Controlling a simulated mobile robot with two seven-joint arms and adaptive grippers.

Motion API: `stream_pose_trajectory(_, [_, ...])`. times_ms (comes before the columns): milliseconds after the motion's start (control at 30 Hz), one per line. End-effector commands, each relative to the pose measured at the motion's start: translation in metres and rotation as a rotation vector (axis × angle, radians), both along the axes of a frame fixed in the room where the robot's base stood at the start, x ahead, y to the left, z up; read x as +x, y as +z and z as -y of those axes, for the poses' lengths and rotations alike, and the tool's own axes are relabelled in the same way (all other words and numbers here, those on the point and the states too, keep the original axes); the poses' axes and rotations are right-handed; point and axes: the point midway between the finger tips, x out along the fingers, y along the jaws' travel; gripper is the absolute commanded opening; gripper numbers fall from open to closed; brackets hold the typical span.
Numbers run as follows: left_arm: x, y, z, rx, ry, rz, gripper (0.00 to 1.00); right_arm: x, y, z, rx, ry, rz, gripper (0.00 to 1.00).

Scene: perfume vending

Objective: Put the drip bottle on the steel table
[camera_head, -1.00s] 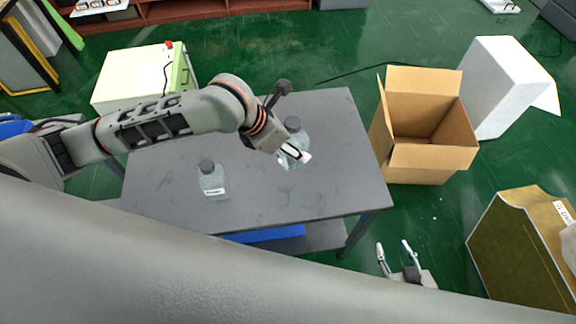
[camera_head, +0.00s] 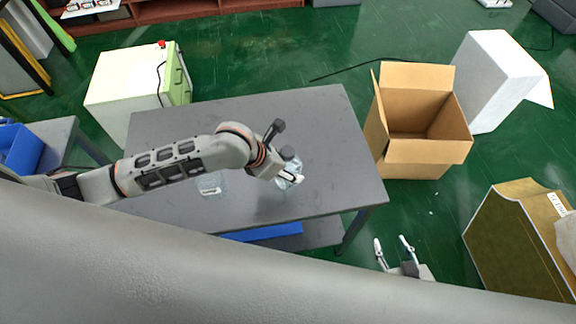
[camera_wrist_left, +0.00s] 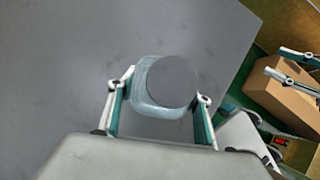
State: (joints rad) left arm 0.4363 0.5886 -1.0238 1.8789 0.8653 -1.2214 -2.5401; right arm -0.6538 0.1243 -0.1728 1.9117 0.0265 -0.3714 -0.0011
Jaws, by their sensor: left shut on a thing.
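A clear bottle with a dark grey cap (camera_head: 288,154) is in my left gripper (camera_head: 290,179), over the right part of the grey table (camera_head: 335,120). In the left wrist view the bottle (camera_wrist_left: 147,95) sits between the two fingers, its round cap facing the camera. I cannot tell whether its base touches the table. A second clear bottle (camera_head: 210,187) with a white label stands on the table to the left, its top hidden behind my left arm. My right gripper (camera_head: 393,245) is open and empty, off the table's front right corner; it also shows in the left wrist view (camera_wrist_left: 291,65).
An open cardboard box (camera_head: 420,120) stands on the floor right of the table, with a white block (camera_head: 495,80) behind it. A white and green cabinet (camera_head: 135,85) is behind left. A blue bin (camera_head: 20,150) is at the left. The table's back and right parts are clear.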

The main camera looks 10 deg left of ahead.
Motion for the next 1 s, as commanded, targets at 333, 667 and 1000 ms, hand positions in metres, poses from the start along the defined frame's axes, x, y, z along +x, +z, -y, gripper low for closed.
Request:
stream_pose_trajectory(333, [-0.001,-0.001,-0.001,0.002,0.000,-0.002,0.66,0.000,-0.001,0.000,0.002,-0.006,-0.002,0.40])
stream_pose_trajectory(667, [-0.004,0.012,-0.006,0.002,-0.001,0.003,0.66,0.000,-0.002,-0.002,0.007,-0.008,-0.002,0.40])
stream_pose_trajectory(1000, [-0.030,0.068,-0.032,0.003,-0.001,0.003,0.66,-0.001,-0.001,-0.005,0.008,0.001,0.000,0.40])
